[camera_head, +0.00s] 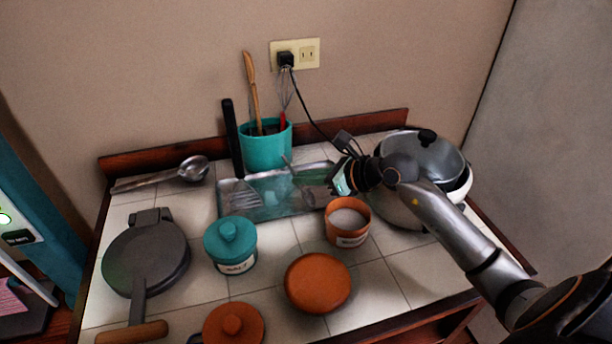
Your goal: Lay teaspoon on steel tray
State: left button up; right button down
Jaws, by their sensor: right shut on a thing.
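The steel tray (268,213) lies near the back middle of the tiled counter, below the teal utensil crock. My right gripper (334,184) comes in from the right over the tray's right end. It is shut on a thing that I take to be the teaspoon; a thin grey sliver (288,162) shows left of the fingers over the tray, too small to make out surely. Whether it touches the tray I cannot tell. A slotted spatula with a black handle (232,135) leans in the tray's left end. My left gripper is not in view.
The teal crock (265,147) stands behind the tray. An open orange pot (347,222) is just below my gripper. A teal salt jar (230,245), orange lid (318,283), waffle iron (146,258), ladle (172,176) and rice cooker (452,176) surround it.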

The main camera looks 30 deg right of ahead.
jog(key=shift+f, duration=0.1)
jog(key=c, duration=1.4)
grip_release()
jog(key=shift+f, duration=0.1)
jog(key=shift+c, duration=0.2)
jog(key=o, duration=0.5)
jog(key=shift+c, duration=0.2)
jog(key=shift+r, duration=0.3)
jog(key=b+v, duration=0.1)
jog(key=v, duration=1.1)
jog(key=shift+f, duration=0.1)
